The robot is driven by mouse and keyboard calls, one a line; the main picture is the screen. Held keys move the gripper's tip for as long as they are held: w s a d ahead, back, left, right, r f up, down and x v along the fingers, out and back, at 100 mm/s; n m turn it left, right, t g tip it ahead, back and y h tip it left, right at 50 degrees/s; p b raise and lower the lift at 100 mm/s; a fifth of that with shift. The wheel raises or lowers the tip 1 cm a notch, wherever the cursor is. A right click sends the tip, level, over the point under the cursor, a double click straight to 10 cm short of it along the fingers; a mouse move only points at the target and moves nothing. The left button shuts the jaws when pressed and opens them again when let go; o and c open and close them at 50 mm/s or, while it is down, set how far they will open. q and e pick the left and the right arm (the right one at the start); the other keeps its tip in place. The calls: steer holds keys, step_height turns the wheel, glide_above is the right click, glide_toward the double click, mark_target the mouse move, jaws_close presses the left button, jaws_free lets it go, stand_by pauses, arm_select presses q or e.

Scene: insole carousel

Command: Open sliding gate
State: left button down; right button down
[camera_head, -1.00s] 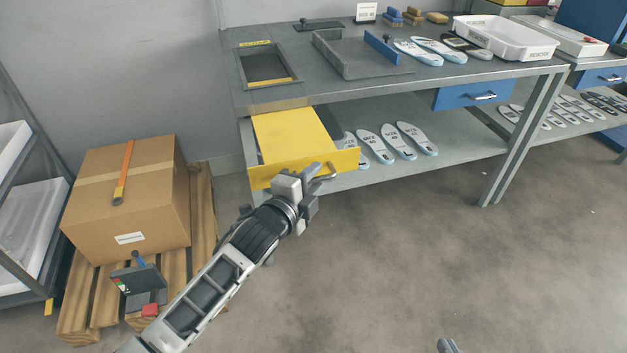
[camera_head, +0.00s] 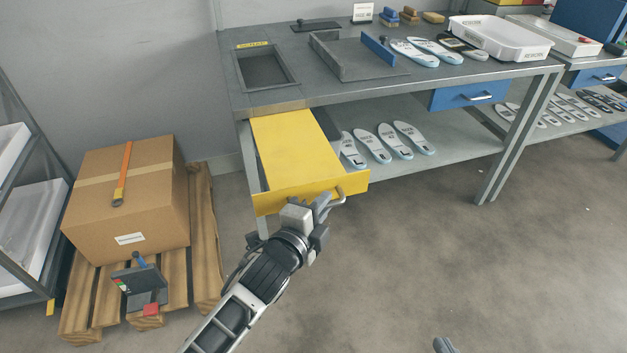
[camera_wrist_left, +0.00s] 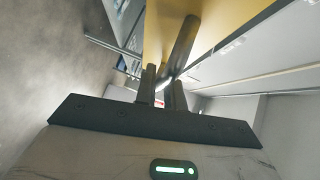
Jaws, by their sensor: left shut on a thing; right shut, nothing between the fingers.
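The sliding gate is a yellow panel (camera_head: 292,150) with a raised front lip. It sticks out from under the grey workbench top, below a square opening (camera_head: 266,70) with a yellow label. A metal bar handle (camera_head: 341,196) sits on the front lip. My left gripper (camera_head: 325,205) is at this lip, shut on the handle, which also shows between the fingers in the left wrist view (camera_wrist_left: 180,55). The yellow panel fills the top of that view. Only the tip of my right gripper (camera_head: 444,345) shows, at the bottom edge, away from everything.
The bench (camera_head: 400,88) carries a grey tray frame, insoles and a white bin (camera_head: 500,38). More insoles lie on the lower shelf (camera_head: 440,155). A cardboard box (camera_head: 125,205) stands on a pallet at left. The floor in front is clear.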

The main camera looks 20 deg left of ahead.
arm_select(q)
steer(key=s, duration=0.1)
steer(key=s+d, duration=0.1)
steer(key=shift+s+d, duration=0.3)
steer(key=c, duration=1.5)
jaws_free()
